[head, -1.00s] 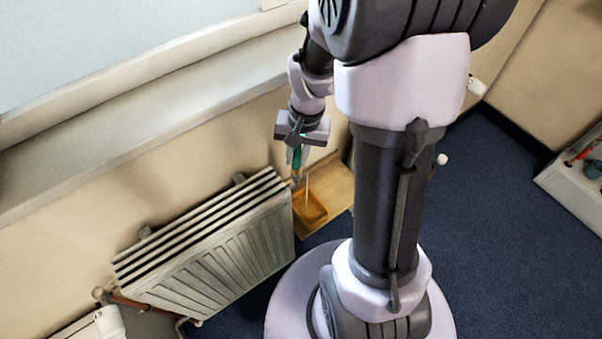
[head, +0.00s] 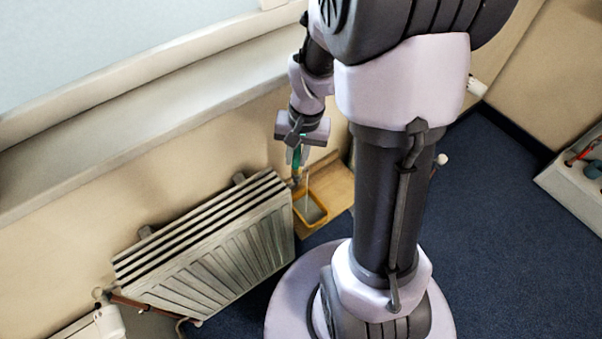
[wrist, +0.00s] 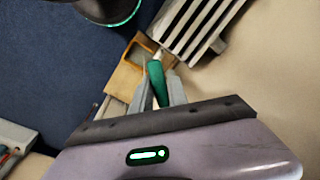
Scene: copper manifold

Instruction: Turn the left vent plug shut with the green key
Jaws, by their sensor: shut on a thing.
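My gripper (head: 297,160) is shut on the green key (wrist: 157,82), which points down from the fingers. The key's tip is at the upper right end of the white radiator (head: 205,250), where the vent plug is. The plug is too small and covered to see its turn, and I cannot tell how far the key is seated on it. A thin pale line, like a water stream, runs down beside the key to an orange-rimmed tray (head: 324,219). The tray's inside looks grey. In the wrist view the radiator (wrist: 190,30) is just beyond the key.
The tray stands on a wooden board (head: 337,188) right of the radiator. The wall and window sill (head: 130,140) are close behind my gripper. A copper pipe (head: 135,303) is at the radiator's lower left. A box with tools (head: 580,190) stands far right. Blue floor is open.

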